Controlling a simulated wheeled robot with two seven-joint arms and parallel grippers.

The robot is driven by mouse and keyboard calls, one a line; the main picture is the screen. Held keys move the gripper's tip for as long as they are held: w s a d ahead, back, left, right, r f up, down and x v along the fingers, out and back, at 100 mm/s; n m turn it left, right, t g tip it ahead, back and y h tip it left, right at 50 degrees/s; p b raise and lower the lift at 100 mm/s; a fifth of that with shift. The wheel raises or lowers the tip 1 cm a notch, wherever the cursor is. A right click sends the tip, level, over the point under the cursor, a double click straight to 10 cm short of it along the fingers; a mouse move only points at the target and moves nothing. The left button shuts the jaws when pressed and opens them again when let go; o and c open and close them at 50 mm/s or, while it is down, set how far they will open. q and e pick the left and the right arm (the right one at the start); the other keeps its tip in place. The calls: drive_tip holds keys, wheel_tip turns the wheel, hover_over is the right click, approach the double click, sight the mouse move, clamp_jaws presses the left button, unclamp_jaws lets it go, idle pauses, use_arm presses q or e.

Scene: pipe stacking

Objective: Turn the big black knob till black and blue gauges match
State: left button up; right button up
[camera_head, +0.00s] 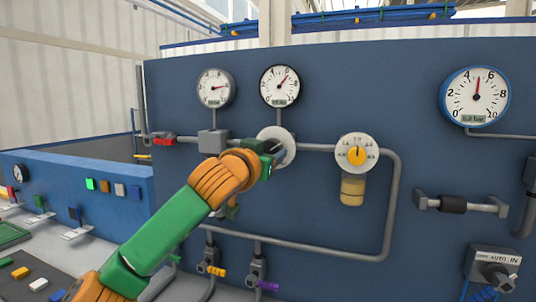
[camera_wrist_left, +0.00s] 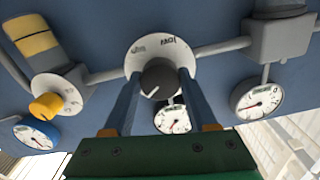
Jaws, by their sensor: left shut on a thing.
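The big black knob (camera_wrist_left: 159,79) sits on a white round plate (camera_wrist_left: 137,60) with dark print and has a pale pointer mark. In the head view the plate (camera_head: 275,134) shows, but my gripper mostly hides the knob. My left gripper (camera_wrist_left: 160,84) is shut on the knob, one finger on each side. The black-rimmed gauge (camera_head: 280,86) hangs above the knob; its needle points up and right, near 6. The large blue-rimmed gauge (camera_head: 476,97) is at far right; its needle points almost straight up, near 5. The small displays are too blurred to read surely.
A grey-rimmed gauge (camera_head: 215,88) hangs left of the black one. A yellow knob (camera_head: 357,155) on a white dial is right of the black knob. Grey pipes (camera_head: 392,200) run across the blue panel. A switch box (camera_head: 494,266) is at lower right.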

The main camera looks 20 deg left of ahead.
use_arm(q)
drive_tip(key=n+b, duration=0.1)
drive_tip(key=n, duration=0.2)
drive_tip(key=shift+n, duration=0.4)
drive_tip(key=shift+r+n+b, duration=0.15)
drive_tip(key=shift+n+b, duration=0.15)
drive_tip(key=shift+n, duration=1.5)
drive_tip(key=o, duration=0.9)
drive_tip(key=shift+r, duration=0.1)
drive_tip(key=o, duration=0.5)
drive_tip(key=shift+w+f, duration=0.1)
drive_tip(key=shift+f, duration=0.1)
drive_tip(key=shift+c, duration=0.2)
